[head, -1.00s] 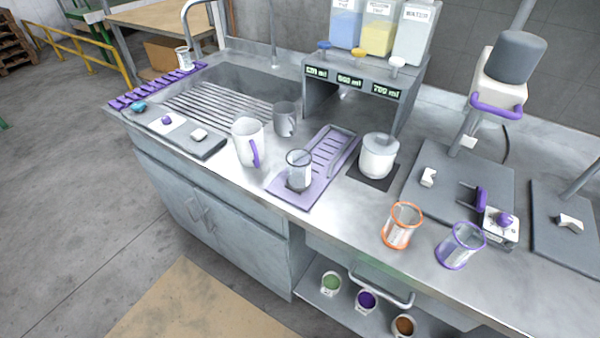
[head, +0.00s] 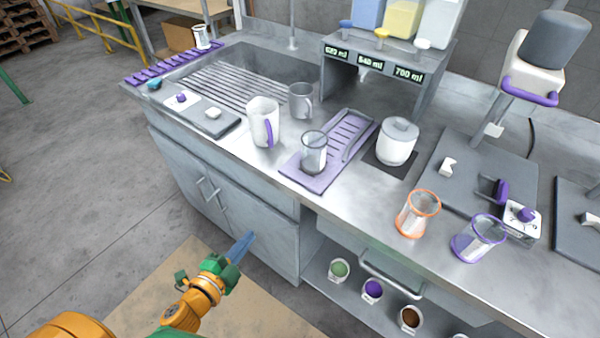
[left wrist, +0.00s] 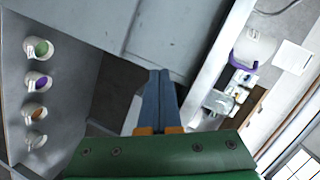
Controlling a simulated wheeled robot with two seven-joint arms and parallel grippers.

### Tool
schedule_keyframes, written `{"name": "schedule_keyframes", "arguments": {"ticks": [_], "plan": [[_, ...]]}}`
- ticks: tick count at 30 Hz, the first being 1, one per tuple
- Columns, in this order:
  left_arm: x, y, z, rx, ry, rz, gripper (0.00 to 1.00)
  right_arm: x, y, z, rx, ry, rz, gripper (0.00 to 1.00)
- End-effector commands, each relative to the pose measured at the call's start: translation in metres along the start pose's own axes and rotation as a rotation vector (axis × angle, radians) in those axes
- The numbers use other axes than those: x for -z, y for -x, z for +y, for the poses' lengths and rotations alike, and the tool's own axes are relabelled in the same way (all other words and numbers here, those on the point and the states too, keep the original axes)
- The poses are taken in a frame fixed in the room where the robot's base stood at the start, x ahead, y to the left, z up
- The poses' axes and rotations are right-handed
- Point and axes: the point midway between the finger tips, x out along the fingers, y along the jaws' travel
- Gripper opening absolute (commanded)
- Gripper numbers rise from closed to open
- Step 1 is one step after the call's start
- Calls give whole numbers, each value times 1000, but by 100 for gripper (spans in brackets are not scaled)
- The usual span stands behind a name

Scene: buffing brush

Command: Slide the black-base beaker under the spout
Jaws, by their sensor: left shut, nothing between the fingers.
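The black-base beaker (head: 313,153), clear with a dark bottom, stands upright on the front part of a purple slotted tray (head: 322,182). The tray runs back toward the grey dispenser (head: 385,62), which has several displays and coloured knobs. The spouts under its top are hard to make out. My left gripper (head: 242,246) is shut and empty, in front of the cabinet doors and lower than the countertop, well apart from the beaker. Its blue fingers show together in the left wrist view (left wrist: 160,75). My right gripper is not in view.
A white pitcher (head: 263,122) and a grey mug (head: 300,101) stand left of the beaker. A white lidded pot (head: 397,142), an orange-rimmed beaker (head: 417,215) and a purple-rimmed beaker (head: 477,238) stand to its right. The counter's front edge lies between gripper and beaker.

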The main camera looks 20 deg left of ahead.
Motion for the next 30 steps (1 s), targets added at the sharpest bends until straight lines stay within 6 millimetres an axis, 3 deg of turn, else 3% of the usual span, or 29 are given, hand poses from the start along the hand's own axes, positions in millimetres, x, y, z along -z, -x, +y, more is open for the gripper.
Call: {"name": "schedule_keyframes", "arguments": {"ticks": [1,3,6,11,24,30], "plan": [[24,4,-33,74,-139,90,0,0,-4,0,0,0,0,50],[55,13,-66,154,-305,186,0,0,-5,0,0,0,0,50],[80,23,-89,213,-437,255,0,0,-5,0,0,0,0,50],[92,11,-99,229,-464,270,0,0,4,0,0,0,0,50],[119,-78,-113,228,-458,265,0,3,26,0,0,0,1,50],[126,-102,-115,226,-457,266,0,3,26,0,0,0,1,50]]}}
